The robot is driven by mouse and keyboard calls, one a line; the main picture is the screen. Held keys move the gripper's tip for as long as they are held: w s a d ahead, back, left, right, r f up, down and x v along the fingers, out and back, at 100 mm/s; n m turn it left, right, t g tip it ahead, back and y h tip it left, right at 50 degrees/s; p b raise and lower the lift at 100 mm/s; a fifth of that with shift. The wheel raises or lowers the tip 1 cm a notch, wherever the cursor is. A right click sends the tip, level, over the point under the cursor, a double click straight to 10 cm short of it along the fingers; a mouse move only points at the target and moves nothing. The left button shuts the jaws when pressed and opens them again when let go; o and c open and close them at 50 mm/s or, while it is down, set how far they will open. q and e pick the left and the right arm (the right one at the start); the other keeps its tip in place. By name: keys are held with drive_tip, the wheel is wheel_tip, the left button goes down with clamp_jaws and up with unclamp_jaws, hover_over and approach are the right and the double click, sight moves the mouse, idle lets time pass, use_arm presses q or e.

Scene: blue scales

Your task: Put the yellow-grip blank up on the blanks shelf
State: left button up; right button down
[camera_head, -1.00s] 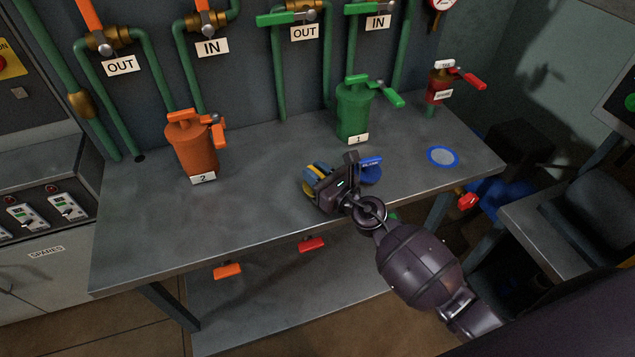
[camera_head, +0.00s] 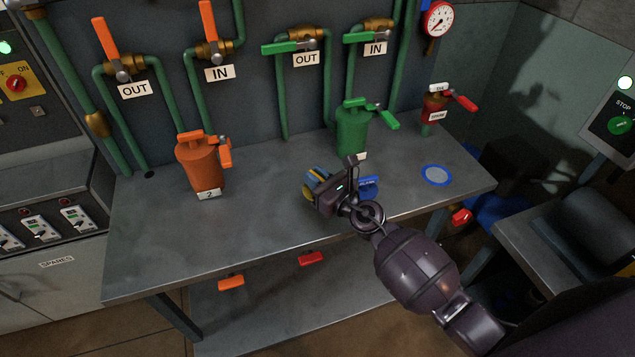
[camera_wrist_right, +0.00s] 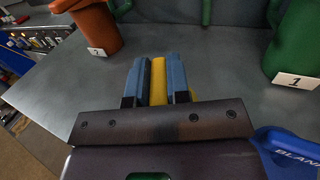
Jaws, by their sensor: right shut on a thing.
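My right gripper (camera_head: 313,184) is over the front middle of the metal bench. In the right wrist view its blue fingers (camera_wrist_right: 158,82) are shut on the yellow grip (camera_wrist_right: 158,80) of the blank. A blue plate lettered "BLANK" (camera_wrist_right: 290,150) shows at the lower right there, and in the head view as a blue piece (camera_head: 368,187) right of the gripper. The gripper body hides whether plate and grip join. I cannot make out a shelf marked for blanks. My left gripper is out of view.
On the bench (camera_head: 265,225) stand an orange canister (camera_head: 203,165) at left and a green canister (camera_head: 352,132) behind the gripper. A blue-rimmed disc (camera_head: 436,175) lies at right, near a red valve (camera_head: 434,108). Pipes with levers line the wall. The bench's middle left is clear.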

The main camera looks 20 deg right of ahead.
sight(316, 175)
wheel_tip(316, 175, up, 9)
drive_tip(key=p, duration=0.7)
use_arm(q)
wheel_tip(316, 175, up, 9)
drive_tip(key=p, duration=0.1)
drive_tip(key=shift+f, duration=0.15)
use_arm(e)
wheel_tip(316, 175, up, 6)
drive_tip(key=shift+r, duration=0.2)
